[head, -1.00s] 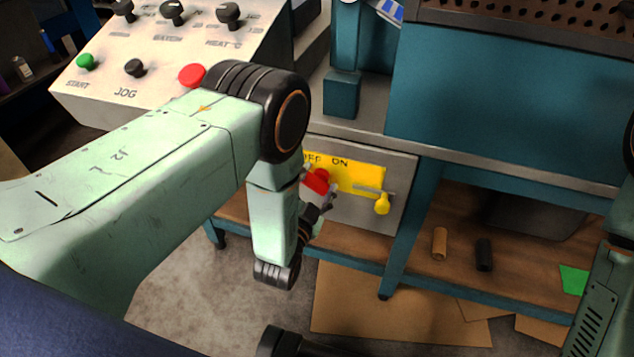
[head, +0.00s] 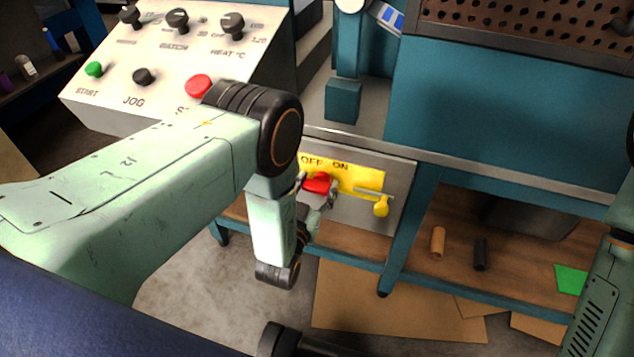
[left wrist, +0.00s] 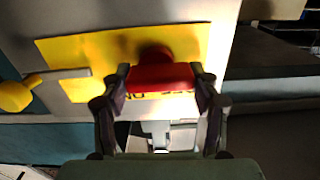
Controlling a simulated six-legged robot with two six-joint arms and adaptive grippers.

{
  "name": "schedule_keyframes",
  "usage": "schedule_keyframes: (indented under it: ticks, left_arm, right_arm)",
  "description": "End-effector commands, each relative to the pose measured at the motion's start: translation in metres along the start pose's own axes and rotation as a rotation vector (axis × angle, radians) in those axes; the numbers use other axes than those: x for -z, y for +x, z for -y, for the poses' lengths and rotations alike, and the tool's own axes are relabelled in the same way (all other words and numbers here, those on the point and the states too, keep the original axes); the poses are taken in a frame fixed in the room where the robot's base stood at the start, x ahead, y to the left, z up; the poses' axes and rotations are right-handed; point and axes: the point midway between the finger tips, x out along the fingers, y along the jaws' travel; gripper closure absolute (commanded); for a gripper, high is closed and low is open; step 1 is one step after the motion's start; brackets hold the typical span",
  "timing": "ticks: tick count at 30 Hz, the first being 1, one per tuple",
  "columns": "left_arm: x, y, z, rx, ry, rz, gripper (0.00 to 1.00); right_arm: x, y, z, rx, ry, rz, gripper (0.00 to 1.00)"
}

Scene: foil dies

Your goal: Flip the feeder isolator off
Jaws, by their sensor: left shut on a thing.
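The feeder isolator is a red handle (head: 318,182) on a yellow plate (head: 345,177) lettered OFF at left and ON at right, set in a grey panel under the bench. My left gripper (head: 318,189) reaches the handle from the front, its two fingers on either side of it. In the left wrist view the red handle (left wrist: 160,80) lies between both fingertips (left wrist: 160,84), and the gripper is shut on it. The handle lies roughly across the plate, below the lettering. My right gripper does not show; part of my right arm is at the right edge.
A yellow knob on a metal lever (head: 381,207) sits right of the isolator, also in the left wrist view (left wrist: 15,95). A sloped control panel (head: 120,105) has green, black and red buttons. A lower shelf (head: 455,225) holds two small cylinders.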

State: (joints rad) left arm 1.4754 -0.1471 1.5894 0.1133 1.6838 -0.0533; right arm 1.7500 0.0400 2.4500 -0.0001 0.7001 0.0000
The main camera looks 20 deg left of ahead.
Motion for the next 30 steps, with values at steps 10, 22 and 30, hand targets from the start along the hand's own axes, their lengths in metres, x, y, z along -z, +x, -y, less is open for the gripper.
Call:
schedule_keyframes:
  ticks: [10,22,30]
  left_arm:
    - [-0.0013,-0.0008,0.0005,0.000,-0.069,0.002,0.72]
    - [-0.0006,-0.0002,0.0005,0.000,-0.070,0.000,0.35]
    - [-0.0003,0.0001,0.0004,0.000,-0.068,-0.001,0.17]
  right_arm:
    - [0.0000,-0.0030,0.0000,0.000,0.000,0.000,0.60]
    - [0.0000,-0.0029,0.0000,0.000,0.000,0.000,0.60]
    - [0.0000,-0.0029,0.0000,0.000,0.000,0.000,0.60]
